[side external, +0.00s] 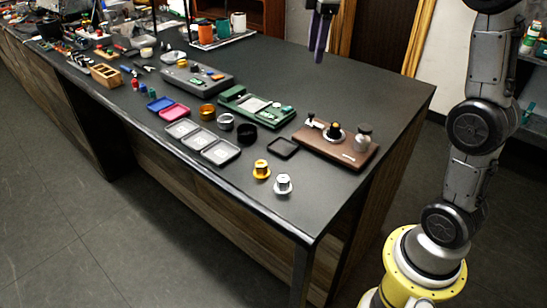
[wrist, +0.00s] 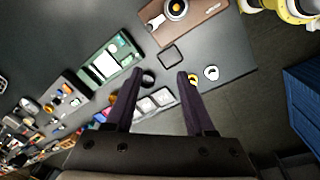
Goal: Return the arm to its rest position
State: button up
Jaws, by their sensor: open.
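My gripper (side external: 318,38) is high above the back of the counter in the side external view, with its fingers pointing down. In the wrist view my gripper (wrist: 159,78) shows two dark fingers spread apart with nothing between them but the counter far below. The brown brewer base (side external: 338,146) sits at the right end of the counter, with a round dark-and-gold part and a silver part on it. It also shows at the top of the wrist view (wrist: 197,30). My gripper touches nothing.
Mugs (side external: 238,22) stand at the back. The counter's back right is clear.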

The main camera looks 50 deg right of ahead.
jog(key=s+a+m+t, duration=0.2)
jog(key=s+a, duration=0.7)
jog(key=s, duration=0.5)
jog(key=s+a+f+m+t, duration=0.2)
jog(key=s+f+m, duration=0.6)
jog(key=f, duration=0.2)
jog(key=shift+f, duration=0.35)
